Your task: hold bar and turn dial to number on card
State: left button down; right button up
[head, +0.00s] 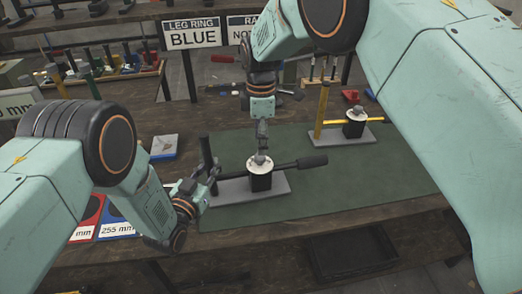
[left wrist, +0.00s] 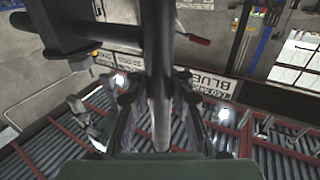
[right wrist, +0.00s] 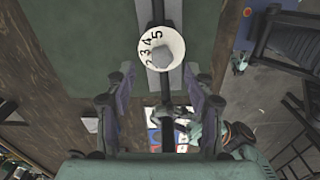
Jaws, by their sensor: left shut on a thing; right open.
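A black press (head: 260,182) stands on a grey base on the green mat, with a white dial (head: 260,162) on top. In the right wrist view the dial (right wrist: 161,47) shows the numbers 2 to 5 around a grey knob. A black upright post (head: 207,155) stands at the base's left end, and a black bar (head: 290,164) runs across the press. My left gripper (head: 211,181) is by the post; its wrist view shows it shut on a dark bar (left wrist: 160,90). My right gripper (head: 262,143) is open above the dial, its fingers apart, not gripping the knob.
A second press (head: 355,126) with a yellow post and bar stands at the back right. Signs (head: 193,34) reading "LEG RING BLUE" stand behind. A black tray (head: 352,252) lies in front.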

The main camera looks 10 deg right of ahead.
aim_at(260, 158)
jog(key=shift+f, duration=2.3)
jog(key=shift+w, duration=0.1)
grip_shut()
